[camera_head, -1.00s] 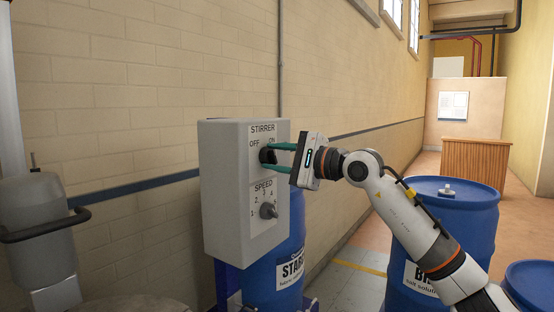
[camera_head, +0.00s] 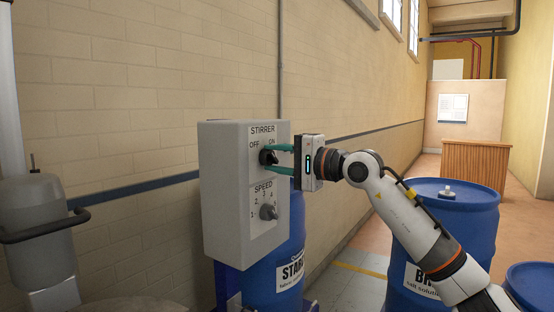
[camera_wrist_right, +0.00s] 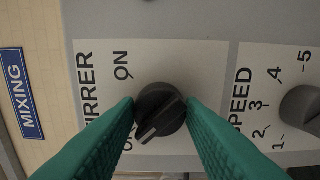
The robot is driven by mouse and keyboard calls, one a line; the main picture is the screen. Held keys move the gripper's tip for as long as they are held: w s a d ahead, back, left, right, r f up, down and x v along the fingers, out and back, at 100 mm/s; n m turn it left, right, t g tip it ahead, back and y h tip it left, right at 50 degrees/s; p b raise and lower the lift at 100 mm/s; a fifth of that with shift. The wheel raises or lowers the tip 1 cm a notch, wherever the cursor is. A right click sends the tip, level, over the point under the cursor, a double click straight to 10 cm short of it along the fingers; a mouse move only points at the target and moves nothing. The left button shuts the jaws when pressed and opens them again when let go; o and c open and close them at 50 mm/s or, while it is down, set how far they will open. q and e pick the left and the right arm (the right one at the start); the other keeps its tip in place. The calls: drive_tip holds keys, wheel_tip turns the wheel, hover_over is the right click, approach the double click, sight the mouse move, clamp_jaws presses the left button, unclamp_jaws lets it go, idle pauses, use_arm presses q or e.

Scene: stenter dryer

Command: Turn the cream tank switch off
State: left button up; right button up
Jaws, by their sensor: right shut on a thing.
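The grey control box (camera_head: 226,190) stands in front of the brick wall. Its upper label reads STIRRER with OFF at left and ON at right, and it carries a black rotary knob (camera_head: 266,157). My right gripper (camera_head: 274,158) reaches it from the right, its green fingers shut on the knob. In the right wrist view the fingers (camera_wrist_right: 160,117) touch both sides of the knob (camera_wrist_right: 158,108). Its pale pointer line faces lower left in that view, toward the partly hidden OFF label. The words cream tank are not readable here. My left gripper is not in view.
A SPEED knob (camera_head: 268,212) sits below on the same box. A blue drum (camera_head: 275,255) stands behind the box, and another blue drum (camera_head: 470,228) stands at right behind my right arm. A grey machine part with a dark handle (camera_head: 38,225) is at left.

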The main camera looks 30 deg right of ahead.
drive_tip(key=o, duration=1)
drive_tip(key=b+v, duration=0.5)
drive_tip(key=v, duration=0.7)
